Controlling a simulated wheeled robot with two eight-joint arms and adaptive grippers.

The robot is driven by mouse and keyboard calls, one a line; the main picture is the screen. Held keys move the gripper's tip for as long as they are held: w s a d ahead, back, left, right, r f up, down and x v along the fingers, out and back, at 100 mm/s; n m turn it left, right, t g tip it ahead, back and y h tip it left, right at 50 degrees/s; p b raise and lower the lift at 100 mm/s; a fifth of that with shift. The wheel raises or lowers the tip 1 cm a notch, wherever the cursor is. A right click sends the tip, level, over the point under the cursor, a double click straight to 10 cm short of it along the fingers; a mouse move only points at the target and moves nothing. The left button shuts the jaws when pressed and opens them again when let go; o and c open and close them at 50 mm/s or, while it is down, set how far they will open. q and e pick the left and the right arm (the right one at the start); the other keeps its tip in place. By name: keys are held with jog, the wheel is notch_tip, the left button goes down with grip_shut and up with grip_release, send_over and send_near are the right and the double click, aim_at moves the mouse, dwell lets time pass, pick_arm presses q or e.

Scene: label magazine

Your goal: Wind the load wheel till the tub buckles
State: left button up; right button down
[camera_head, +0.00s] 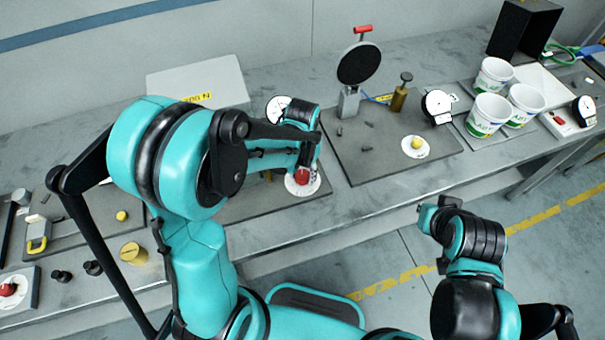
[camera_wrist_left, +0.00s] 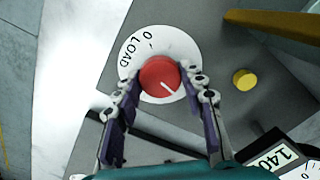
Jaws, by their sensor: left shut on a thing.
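The load wheel is a red knob with a white pointer line, on a white disc marked LOAD. It shows in the left wrist view (camera_wrist_left: 158,76) and, partly covered by my arm, in the head view (camera_head: 302,176). My left gripper (camera_wrist_left: 165,82) is shut on the knob, with one finger on each side. The pointer line slants toward the lower right of the wrist view. Several white tubs (camera_head: 488,113) with green print stand at the far right of the bench. I cannot see a tub at the load station. My right arm's end (camera_head: 432,214) hangs low, in front of the bench; its jaws are unclear.
A yellow button (camera_wrist_left: 244,79) is beside the load disc, and a display (camera_wrist_left: 273,160) reading 140 is at the lower right. A middle plate (camera_head: 360,150) carries a black round head on a stand and another white disc. A grey box (camera_head: 200,82) stands behind my arm.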

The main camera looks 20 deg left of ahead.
aim_at(302, 176)
pick_arm(q)
jog(key=shift+m, duration=0.5)
jog(key=o, duration=1.2)
jog(key=shift+c, duration=0.2)
notch_tip(302, 176, up, 12)
